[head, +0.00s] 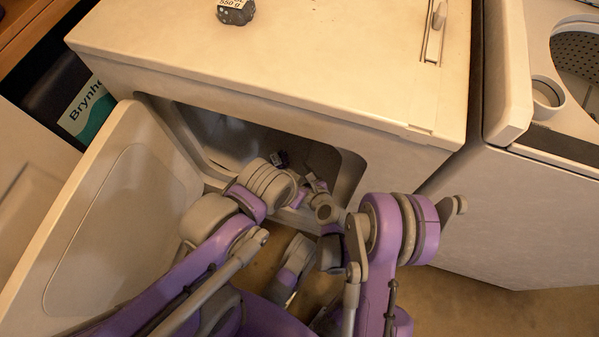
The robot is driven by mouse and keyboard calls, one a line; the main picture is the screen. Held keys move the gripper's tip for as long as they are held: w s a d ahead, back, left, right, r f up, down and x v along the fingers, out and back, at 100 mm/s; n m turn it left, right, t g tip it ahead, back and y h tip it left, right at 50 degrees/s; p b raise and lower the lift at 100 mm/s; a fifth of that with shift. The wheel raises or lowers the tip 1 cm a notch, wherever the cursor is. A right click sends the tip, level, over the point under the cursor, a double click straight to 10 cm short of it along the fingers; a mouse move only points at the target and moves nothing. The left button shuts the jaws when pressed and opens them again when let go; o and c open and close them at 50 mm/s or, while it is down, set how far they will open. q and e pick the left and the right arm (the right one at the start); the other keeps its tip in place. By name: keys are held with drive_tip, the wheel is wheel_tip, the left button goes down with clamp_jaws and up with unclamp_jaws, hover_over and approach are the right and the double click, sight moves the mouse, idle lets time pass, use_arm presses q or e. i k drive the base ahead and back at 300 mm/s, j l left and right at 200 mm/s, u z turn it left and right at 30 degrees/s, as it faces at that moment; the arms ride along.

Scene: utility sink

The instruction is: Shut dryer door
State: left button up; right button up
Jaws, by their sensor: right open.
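The white dryer (290,60) stands in front of me, seen from above. Its door (110,225) stands wide open, swung out to the left of the opening (240,140). The dark drum space behind the opening is partly visible. My right gripper (317,183) is open, small in the picture, at the lower edge of the opening and to the right of the door. I see nothing held in it. My left arm reaches in between the door and the opening. I cannot make out its gripper, which seems hidden behind the arm links.
A white top-loading washer (530,190) with its lid up stands close on the right. A small dark labelled object (236,11) sits on the dryer top. A dark box with a teal label (87,110) is behind the door at left. Brown floor (470,300) shows lower right.

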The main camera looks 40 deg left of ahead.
sight(110, 233)
drive_tip(key=u, duration=1.25)
